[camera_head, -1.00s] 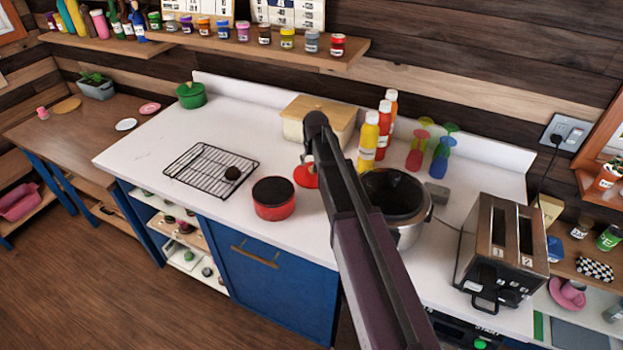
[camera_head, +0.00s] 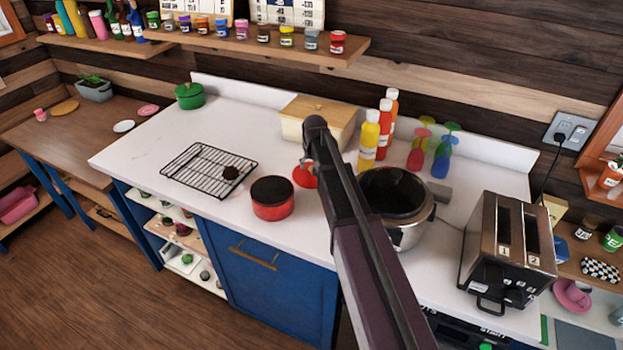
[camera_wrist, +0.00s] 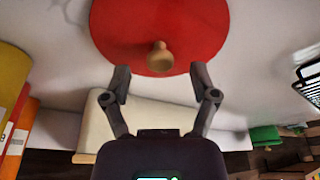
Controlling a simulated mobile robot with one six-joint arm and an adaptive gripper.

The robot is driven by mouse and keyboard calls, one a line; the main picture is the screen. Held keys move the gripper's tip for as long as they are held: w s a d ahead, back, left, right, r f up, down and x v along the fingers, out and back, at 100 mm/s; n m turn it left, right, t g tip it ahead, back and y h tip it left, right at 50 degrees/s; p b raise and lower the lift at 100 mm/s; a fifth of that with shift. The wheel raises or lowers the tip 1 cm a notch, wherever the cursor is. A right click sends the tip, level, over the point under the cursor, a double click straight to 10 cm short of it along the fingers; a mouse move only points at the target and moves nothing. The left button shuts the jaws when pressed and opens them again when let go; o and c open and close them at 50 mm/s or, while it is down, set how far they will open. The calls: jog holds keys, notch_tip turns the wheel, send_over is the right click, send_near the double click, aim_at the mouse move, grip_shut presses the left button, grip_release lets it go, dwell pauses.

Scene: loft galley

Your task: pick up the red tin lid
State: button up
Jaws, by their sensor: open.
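The red tin lid (camera_head: 303,177) lies on the white counter, just right of the round red tin with a dark top (camera_head: 272,198), and is partly hidden behind my arm. In the wrist view the lid (camera_wrist: 125,30) is a large red disc with a pale wooden knob (camera_wrist: 158,58). It is cut off by the top edge of that view. My gripper (camera_wrist: 161,78) is open and empty, its two fingers spread to either side, with the knob in line with the gap between them. In the head view my gripper (camera_head: 307,163) is over the lid, mostly hidden by my arm.
A bread box (camera_head: 318,122) stands behind the lid, with sauce bottles (camera_head: 369,140) beside it. A pot (camera_head: 395,208) and toaster (camera_head: 507,250) stand to the right. A wire rack (camera_head: 205,171) with a dark round item lies left.

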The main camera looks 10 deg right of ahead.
jog(key=shift+b+x, duration=0.75)
jog(key=shift+x, duration=0.35)
grip_shut()
